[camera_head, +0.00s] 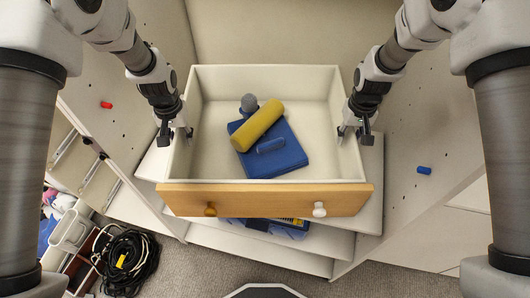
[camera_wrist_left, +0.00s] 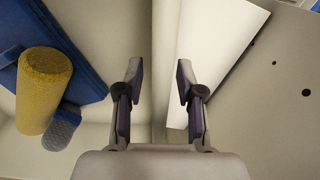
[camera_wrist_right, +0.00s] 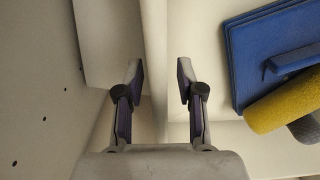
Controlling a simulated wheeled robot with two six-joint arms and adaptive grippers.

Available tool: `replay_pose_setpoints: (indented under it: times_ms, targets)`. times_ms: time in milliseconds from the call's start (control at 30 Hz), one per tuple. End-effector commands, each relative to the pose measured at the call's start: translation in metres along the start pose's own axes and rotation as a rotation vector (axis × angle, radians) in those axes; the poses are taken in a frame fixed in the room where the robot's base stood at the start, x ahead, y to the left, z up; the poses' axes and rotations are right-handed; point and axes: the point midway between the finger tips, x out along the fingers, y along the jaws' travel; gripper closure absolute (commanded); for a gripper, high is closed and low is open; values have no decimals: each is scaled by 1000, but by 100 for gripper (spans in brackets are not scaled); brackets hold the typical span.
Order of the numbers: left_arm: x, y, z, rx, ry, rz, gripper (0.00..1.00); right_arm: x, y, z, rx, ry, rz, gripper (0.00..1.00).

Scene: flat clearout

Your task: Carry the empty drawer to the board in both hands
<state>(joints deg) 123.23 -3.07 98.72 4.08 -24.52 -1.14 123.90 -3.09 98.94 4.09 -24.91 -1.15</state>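The drawer (camera_head: 265,200) has white walls and a light wooden front with one brown knob and one white knob. It is not empty: a blue flat object (camera_head: 285,158) with a handle, a yellow cylinder (camera_head: 258,124) and a grey rounded object (camera_head: 248,103) lie in it. My left gripper (camera_head: 178,136) is at its left wall and my right gripper (camera_head: 354,134) at its right wall. In the left wrist view (camera_wrist_left: 158,78) and right wrist view (camera_wrist_right: 160,78), the fingers are apart on either side of the wall, with gaps showing.
The drawer sits over a pale shelf (camera_head: 370,190) between cabinet side walls. A lower shelf holds blue items (camera_head: 285,230). A red plug (camera_head: 106,104) and a blue plug (camera_head: 424,170) are on the side panels. A coiled black cable (camera_head: 130,262) lies on the carpet at lower left.

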Motion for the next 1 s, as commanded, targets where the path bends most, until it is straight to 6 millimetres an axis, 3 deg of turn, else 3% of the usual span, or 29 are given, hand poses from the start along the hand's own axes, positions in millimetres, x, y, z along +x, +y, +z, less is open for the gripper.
replay_pose_setpoints:
  times_ms: [300, 500, 633, 733, 1000]
  targets:
    - [-73, 0, 0, 0, 6, 0, 63, 0, 0, 0, 0, 0, 0, 63]
    - [-109, 0, 1, 0, 4, 0, 63, 0, 0, 0, 0, 0, 0, 63]
    - [-116, 0, 1, 0, 2, 0, 63, -5, 0, 0, 0, 1, 0, 63]
    - [-116, 0, 1, 0, 1, 0, 63, -20, 0, -1, 0, 4, 0, 63]
    - [-116, 0, 1, 0, 2, 0, 63, -88, 0, 0, 0, 5, 0, 63]
